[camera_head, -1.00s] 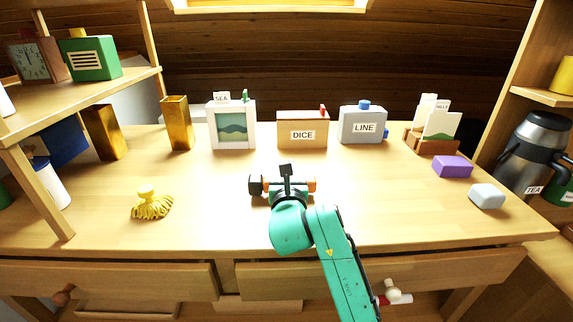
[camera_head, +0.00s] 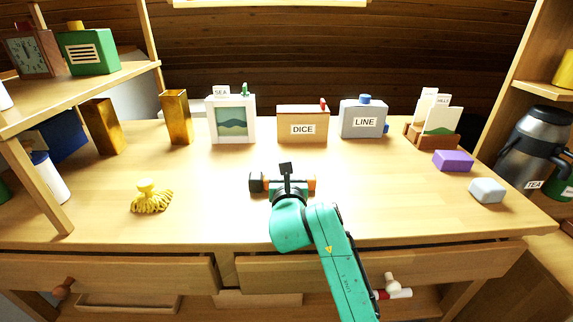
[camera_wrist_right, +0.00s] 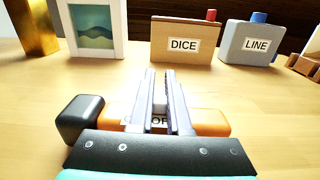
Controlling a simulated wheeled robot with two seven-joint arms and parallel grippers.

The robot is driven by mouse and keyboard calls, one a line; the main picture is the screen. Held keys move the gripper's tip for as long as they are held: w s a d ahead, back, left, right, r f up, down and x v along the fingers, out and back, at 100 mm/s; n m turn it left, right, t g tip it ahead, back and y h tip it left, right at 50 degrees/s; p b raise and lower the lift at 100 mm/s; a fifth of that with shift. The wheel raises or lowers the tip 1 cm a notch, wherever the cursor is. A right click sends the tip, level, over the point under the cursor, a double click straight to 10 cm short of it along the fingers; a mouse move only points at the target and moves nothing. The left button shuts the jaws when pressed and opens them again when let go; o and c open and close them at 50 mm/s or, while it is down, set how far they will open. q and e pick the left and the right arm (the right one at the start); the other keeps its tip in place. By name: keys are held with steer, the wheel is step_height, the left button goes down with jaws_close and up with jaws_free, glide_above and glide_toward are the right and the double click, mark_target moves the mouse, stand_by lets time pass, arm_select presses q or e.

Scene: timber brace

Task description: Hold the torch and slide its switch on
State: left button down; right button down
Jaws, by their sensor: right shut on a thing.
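The torch lies crosswise on the desk, its black head (camera_head: 256,183) to the left and its orange body (camera_head: 311,184) to the right. In the right wrist view the black head (camera_wrist_right: 82,118) and orange body (camera_wrist_right: 212,122) show on either side of my fingers. My right gripper (camera_head: 286,170) reaches over the middle of the torch. In the wrist view its two fingers (camera_wrist_right: 162,80) are close together, shut on the torch's small switch, which they mostly hide. A white label with partly covered letters "OF" shows by the fingers. My left gripper is not in view.
A yellow tasselled thing (camera_head: 150,197) lies to the left. Along the back stand a picture frame (camera_head: 231,123), a DICE box (camera_head: 302,127) and a LINE can (camera_head: 363,121). Purple (camera_head: 453,161) and pale grey (camera_head: 487,190) blocks lie at right. Desk around the torch is clear.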

steer(key=shift+f, duration=0.1)
stand_by(0.3)
steer(key=c, duration=0.8)
jaws_free()
